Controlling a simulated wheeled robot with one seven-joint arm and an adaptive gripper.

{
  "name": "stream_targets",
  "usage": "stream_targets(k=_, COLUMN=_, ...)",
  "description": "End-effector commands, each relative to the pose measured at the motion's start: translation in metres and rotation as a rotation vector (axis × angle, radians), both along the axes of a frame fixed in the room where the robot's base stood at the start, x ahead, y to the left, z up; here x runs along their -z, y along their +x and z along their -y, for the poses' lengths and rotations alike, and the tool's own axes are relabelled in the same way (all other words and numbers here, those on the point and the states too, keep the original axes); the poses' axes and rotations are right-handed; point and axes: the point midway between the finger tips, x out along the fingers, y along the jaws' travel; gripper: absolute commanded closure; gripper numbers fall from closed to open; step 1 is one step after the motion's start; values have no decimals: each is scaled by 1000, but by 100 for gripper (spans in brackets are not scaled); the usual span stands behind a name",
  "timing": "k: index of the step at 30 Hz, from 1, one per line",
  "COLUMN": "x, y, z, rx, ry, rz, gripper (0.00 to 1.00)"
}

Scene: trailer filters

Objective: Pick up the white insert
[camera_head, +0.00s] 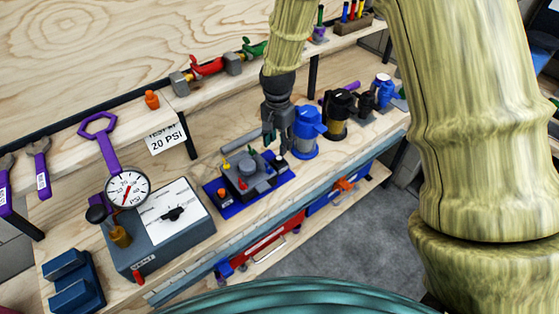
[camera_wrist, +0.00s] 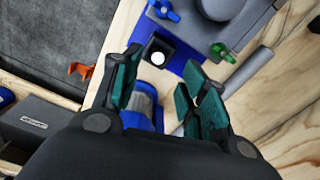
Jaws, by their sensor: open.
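A small round white piece (camera_wrist: 158,58), which looks like the white insert, sits in a dark square block in the wrist view, just beyond my fingertips. In the head view the dark block (camera_head: 279,161) stands at the right end of the blue mat, and the white piece is too small to make out clearly. My gripper (camera_wrist: 160,82) is open, with green-padded fingers apart and nothing held. In the head view my gripper (camera_head: 277,143) points down just above the block, left of a blue canister.
The blue canister (camera_head: 307,133) stands close on the right; it also shows between my fingers (camera_wrist: 143,112). A grey fixture (camera_head: 247,178) with coloured knobs stands on the blue mat (camera_head: 229,211). A grey rod (camera_head: 241,142) lies behind. A gauge box (camera_head: 160,235) stands left.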

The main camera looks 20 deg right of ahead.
Motion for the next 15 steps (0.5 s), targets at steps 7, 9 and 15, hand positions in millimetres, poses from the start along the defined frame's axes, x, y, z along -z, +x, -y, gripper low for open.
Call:
stream_targets(k=7, x=14, y=0, z=1, rx=1, ry=1, rz=1, gripper=57)
stream_targets(k=9, x=15, y=0, z=1, rx=2, ry=1, rz=1, gripper=57)
stream_targets(k=15, x=29, y=-2, z=3, rx=2, ry=0, rz=-3, gripper=57)
